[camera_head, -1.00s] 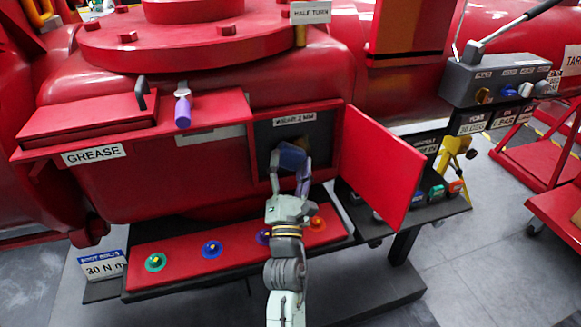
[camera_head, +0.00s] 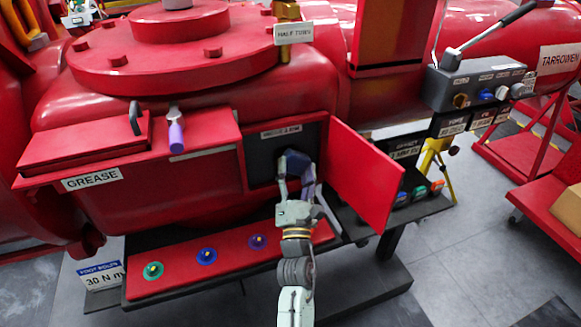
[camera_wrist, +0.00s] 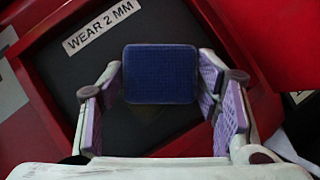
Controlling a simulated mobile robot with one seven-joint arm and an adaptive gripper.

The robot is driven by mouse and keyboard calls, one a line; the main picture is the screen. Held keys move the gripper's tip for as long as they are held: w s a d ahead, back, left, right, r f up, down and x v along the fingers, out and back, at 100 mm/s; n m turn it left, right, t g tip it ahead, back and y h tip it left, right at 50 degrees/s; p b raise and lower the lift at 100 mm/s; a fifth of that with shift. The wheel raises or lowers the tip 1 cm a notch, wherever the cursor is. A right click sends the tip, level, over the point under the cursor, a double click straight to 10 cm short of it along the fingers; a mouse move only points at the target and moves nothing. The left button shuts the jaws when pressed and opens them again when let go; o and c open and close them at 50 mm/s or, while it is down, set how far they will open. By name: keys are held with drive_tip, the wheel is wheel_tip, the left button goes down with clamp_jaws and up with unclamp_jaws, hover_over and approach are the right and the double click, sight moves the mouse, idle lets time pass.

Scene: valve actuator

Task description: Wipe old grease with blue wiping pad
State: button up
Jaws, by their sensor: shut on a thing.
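My gripper (camera_wrist: 160,92) is shut on the blue wiping pad (camera_wrist: 160,73). The pad is a dark blue square with a textured face, between the purple-padded fingers. In the head view the pad (camera_head: 296,161) is at the open mouth of a dark recess (camera_head: 262,165) in the red housing, near its right side. In the wrist view it stands in front of the dark recess panel (camera_wrist: 60,85), under a "WEAR 2 MM" label (camera_wrist: 101,27). I cannot tell whether the pad touches the panel. No old grease can be made out; the pad and fingers hide part of the panel.
An open red door (camera_head: 364,175) stands close to the right of my gripper. A red shelf (camera_head: 185,255) with coloured knobs lies below. A "GREASE" box (camera_head: 85,145) and a purple-handled tool (camera_head: 176,135) are at left. A grey lever box (camera_head: 470,82) is at upper right.

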drive_tip(key=shift+w+d+r+p, duration=0.1)
drive_tip(key=shift+w+d+p, duration=0.15)
drive_tip(key=shift+d+p, duration=0.25)
drive_tip(key=shift+w+d+r+p, duration=0.1)
drive_tip(key=shift+w+d+p, duration=0.2)
drive_tip(key=shift+d, duration=0.4)
drive_tip(key=shift+s+d+f, duration=0.1)
drive_tip(key=shift+s+f, duration=0.05)
